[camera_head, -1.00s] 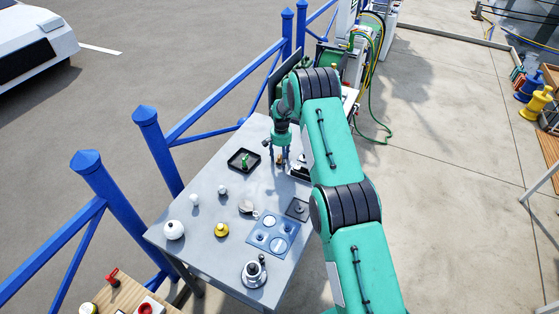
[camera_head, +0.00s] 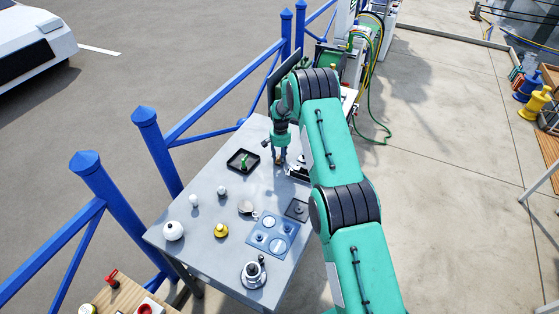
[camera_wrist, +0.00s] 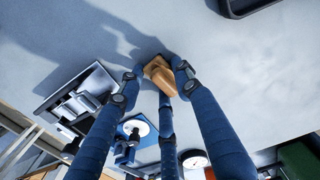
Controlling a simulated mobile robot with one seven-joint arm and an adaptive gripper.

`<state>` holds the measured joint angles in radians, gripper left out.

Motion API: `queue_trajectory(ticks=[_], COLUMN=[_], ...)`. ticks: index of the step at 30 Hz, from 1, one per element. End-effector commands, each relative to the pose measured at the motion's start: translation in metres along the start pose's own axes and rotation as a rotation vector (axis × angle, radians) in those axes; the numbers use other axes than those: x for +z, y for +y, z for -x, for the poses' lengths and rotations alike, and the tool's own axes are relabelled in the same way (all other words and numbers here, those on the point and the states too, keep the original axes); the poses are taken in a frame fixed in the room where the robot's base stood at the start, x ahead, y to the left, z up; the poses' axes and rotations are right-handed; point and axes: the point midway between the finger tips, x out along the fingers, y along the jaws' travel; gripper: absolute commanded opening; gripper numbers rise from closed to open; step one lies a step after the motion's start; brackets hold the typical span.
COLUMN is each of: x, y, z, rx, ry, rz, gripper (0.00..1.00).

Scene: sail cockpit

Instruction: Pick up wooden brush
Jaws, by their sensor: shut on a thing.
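The wooden brush (camera_wrist: 160,75) is a small tan-brown block in the wrist view, between the blue fingers of my gripper (camera_wrist: 157,80). The fingers are shut on it from both sides, with a third finger below it in the picture. In the head view my gripper (camera_head: 279,158) points down at the far part of the grey table (camera_head: 205,225). The brush is small and mostly covered by the fingers there. I cannot tell whether it touches the table top.
A black tray (camera_head: 243,160) with a green item lies left of my gripper. A blue plate with round pads (camera_head: 273,235), a yellow knob (camera_head: 221,230), a white round pot (camera_head: 173,231) and a metal pot (camera_head: 253,273) stand nearer. Blue railing (camera_head: 165,150) runs along the left.

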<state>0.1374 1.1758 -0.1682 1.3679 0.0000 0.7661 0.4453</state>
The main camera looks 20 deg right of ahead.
Motion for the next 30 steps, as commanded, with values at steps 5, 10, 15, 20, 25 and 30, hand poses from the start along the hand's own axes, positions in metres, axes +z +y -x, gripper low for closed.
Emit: queue_trajectory(ticks=[5,10,15,20,25,30], x=[0.0,-0.001,-0.001,-0.001,-0.001,-0.001], y=[0.0,-0.001,-0.001,-0.001,0.0,0.0], z=[0.005,0.018,0.04,0.063,0.084,0.097], rx=[0.0,-0.001,-0.001,-0.001,-0.001,0.0], ry=[0.001,0.003,0.002,0.002,0.002,0.001], rz=[0.0,0.0,0.0,0.0,0.0,0.0], gripper=[0.08,0.08,0.08,0.08,0.08,0.08])
